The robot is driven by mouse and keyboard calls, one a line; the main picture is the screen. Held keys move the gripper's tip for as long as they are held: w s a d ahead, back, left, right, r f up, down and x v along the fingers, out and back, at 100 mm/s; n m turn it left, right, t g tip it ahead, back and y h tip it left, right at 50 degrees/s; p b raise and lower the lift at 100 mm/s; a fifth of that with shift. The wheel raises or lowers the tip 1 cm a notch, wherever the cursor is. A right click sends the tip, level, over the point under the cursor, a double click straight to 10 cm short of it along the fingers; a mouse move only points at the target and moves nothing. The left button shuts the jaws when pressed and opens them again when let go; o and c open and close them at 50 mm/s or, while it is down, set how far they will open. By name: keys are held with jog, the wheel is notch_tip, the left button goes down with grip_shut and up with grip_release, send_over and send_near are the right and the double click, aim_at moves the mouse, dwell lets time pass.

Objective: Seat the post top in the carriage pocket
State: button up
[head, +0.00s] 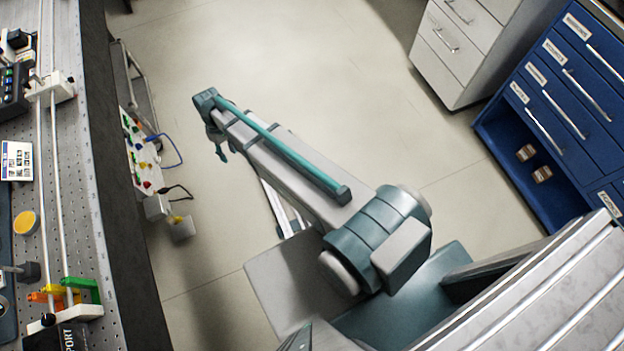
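On the bench at the left edge of the head view, coloured carriage-like blocks sit by two rods near the bottom: a green one (84,288), with yellow and orange ones (48,293) beside it. I cannot make out a pocket in them. A dark block with a short grey rod (28,271) stands just left of the rods; I cannot tell if it is the post top. My arm reaches over the open floor, right of the bench.
The perforated bench (95,240) has a dark front edge. A round yellow-topped item (26,222) and a small screen (17,160) are on it. A panel with coloured knobs and cables (143,150) hangs beside it. Blue drawers (570,90) and a white cabinet (450,50) stand at right.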

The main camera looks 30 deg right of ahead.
jog(key=s+d+f+m+g, duration=0.1)
jog(key=s+d+f+m, duration=0.1)
jog(key=s, duration=1)
jog(key=s+d+f+m+g, duration=0.1)
jog(key=s+d+f, duration=0.4)
jog(key=s, duration=0.7)
jog(key=s+d+f+m+g, duration=0.2)
jog(key=s+d+f, duration=0.2)
jog(key=s, duration=0.9)
jog(key=d, duration=0.3)
jog(key=shift+d+m+h, duration=0.2)
jog(key=shift+m+h, duration=0.1)
jog(key=shift+h, duration=0.1)
